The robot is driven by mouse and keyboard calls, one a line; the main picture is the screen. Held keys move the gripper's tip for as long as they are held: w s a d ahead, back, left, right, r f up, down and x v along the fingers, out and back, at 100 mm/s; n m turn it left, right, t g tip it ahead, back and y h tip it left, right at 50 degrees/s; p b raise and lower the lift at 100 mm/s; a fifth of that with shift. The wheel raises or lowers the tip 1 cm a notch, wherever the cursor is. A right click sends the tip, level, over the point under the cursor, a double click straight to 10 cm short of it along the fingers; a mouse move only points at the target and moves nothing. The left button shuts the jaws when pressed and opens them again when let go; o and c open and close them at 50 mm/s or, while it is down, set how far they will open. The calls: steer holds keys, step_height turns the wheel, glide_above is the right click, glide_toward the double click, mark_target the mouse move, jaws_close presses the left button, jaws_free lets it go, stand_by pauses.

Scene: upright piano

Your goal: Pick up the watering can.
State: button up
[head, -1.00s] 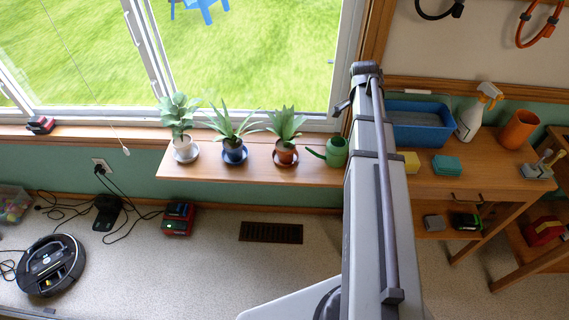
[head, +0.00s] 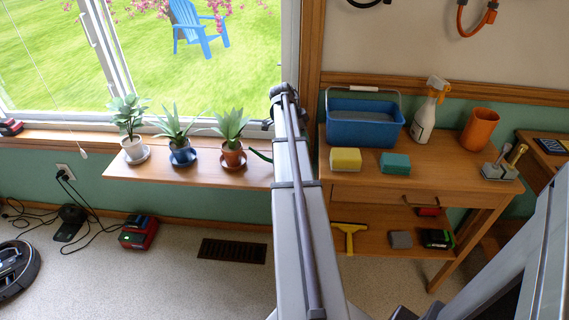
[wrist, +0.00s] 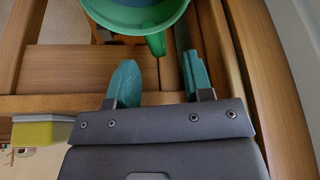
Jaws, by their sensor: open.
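The green watering can (head: 260,156) stands at the right end of the wooden window shelf (head: 140,174). In the head view only its spout shows; my arm hides the rest. In the wrist view the can's round green body (wrist: 130,18) is at the top edge, cut off by the frame, with a green handle-like part (wrist: 157,43) pointing toward my gripper. My gripper (wrist: 158,76) is open, its two teal fingertips apart and empty. The green part lies just beyond and between the fingertips, and I cannot tell whether they touch it.
Three potted plants (head: 180,150) stand in a row left of the can. To the right, a wooden table (head: 440,160) holds a blue bin (head: 362,128), sponges (head: 345,159), a spray bottle (head: 427,115) and an orange pot (head: 482,128). The window frame is close behind.

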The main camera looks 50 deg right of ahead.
steer(key=b+x, duration=0.5)
steer(key=shift+s+f, duration=0.1)
steer(key=shift+f, duration=0.1)
steer(key=shift+r+p, duration=0.25)
steer(key=shift+p, duration=0.05)
jaws_close()
